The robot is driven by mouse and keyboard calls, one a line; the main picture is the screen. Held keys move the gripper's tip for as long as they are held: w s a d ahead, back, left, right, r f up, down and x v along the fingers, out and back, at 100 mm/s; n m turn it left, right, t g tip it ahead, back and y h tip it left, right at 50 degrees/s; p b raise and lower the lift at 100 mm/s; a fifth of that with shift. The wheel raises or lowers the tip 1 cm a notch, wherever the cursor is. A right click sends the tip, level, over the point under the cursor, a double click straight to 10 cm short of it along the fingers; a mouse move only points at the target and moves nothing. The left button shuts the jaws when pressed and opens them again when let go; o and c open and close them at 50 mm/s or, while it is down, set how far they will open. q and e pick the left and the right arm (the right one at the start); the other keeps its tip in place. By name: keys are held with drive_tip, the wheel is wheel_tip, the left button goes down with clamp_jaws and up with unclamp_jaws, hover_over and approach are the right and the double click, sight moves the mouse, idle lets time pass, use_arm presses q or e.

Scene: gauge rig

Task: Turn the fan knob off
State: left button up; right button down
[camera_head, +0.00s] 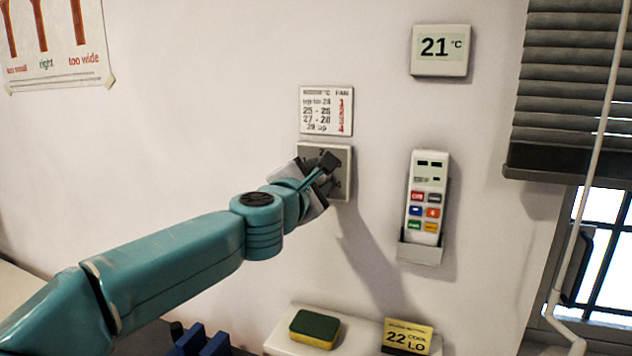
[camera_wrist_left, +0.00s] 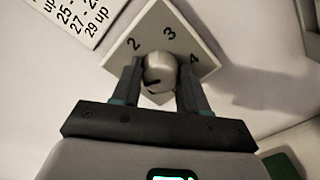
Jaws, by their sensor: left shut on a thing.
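The fan knob (camera_wrist_left: 158,72) is a round pale knob on a square grey plate (camera_wrist_left: 195,45) on the wall; the plate also shows in the head view (camera_head: 342,153). The numbers 2, 3 and 4 show around the knob in the wrist view. A dark mark is on the knob's lower face; where it points is hard to tell. My left gripper (camera_wrist_left: 157,92) is shut on the knob, one finger on each side. In the head view my left gripper (camera_head: 325,172) covers most of the plate. The off mark is hidden. My right gripper is not in view.
A temperature and fan chart (camera_head: 326,110) hangs just above the plate. A thermostat display (camera_head: 440,50) reads 21 °C. A remote (camera_head: 426,198) sits in a wall holder to the right. Below, a shelf (camera_head: 283,340) holds a sponge (camera_head: 315,328) and a yellow card (camera_head: 408,337).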

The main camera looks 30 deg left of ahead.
use_arm(q)
drive_tip(key=n+b, duration=0.2)
drive_tip(key=n, duration=0.9)
drive_tip(key=shift+f, duration=0.15)
drive_tip(key=shift+b, duration=0.3)
drive_tip(key=o, duration=1)
drive_tip(key=shift+o, duration=0.2)
drive_tip(key=shift+s, duration=0.1)
drive_tip(key=b+v, duration=0.1)
drive_tip(key=v, duration=1.5)
